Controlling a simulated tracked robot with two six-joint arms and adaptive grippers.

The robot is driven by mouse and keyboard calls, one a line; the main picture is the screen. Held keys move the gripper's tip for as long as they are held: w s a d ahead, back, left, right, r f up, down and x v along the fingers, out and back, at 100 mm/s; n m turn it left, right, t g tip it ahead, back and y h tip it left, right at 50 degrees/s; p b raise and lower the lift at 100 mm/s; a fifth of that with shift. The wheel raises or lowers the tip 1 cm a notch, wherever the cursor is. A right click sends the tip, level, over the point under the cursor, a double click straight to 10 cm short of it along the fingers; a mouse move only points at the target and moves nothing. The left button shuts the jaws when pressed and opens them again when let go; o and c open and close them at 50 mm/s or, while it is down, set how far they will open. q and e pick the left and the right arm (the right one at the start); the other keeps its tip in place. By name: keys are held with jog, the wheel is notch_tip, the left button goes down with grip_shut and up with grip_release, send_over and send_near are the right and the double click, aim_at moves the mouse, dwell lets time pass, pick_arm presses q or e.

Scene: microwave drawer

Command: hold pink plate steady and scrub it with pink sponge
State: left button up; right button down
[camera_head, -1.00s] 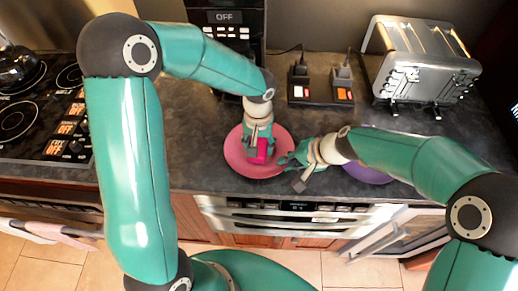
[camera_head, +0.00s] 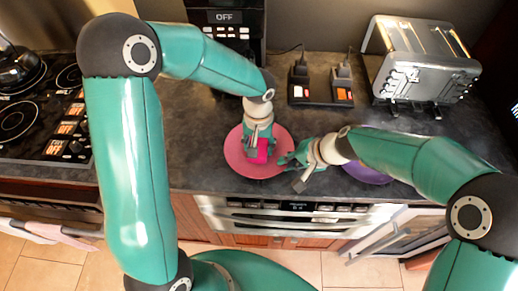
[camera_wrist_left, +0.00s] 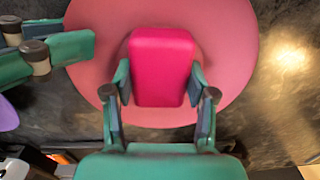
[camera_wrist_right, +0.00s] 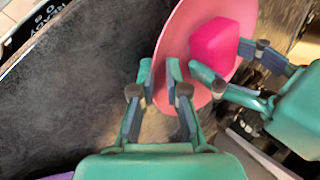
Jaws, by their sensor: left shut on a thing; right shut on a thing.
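The pink plate (camera_head: 281,140) lies on the dark counter in the middle of the head view. The pink sponge (camera_head: 262,152) is a bright pink block over the plate. It also shows in the left wrist view (camera_wrist_left: 162,66), between my left gripper's fingers. My left gripper (camera_head: 257,144) is shut on the sponge, above the plate. My right gripper (camera_head: 290,159) is shut on the plate's right rim. In the right wrist view its fingers (camera_wrist_right: 160,84) sit on either side of the plate's edge. Whether the sponge touches the plate is hard to tell.
A purple plate (camera_head: 366,172) lies to the right, partly under my right arm. A toaster (camera_head: 424,62) and a black switch unit (camera_head: 321,92) stand at the back. A stove (camera_head: 42,110) is at the left. An appliance door (camera_head: 400,232) hangs open below the counter's right front.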

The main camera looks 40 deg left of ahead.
pick_arm(q)
jog(key=shift+w+a+f, duration=0.1)
jog(key=shift+w+a, duration=0.25)
jog(key=shift+w, duration=0.35)
pick_arm(e)
jog(key=shift+s+f, duration=0.15)
jog(key=shift+f, duration=0.05)
dwell(0.5)
pick_arm(q)
jog(key=shift+w+r, duration=0.1)
jog(key=shift+r, duration=2.95)
jog(key=shift+a, duration=4.55)
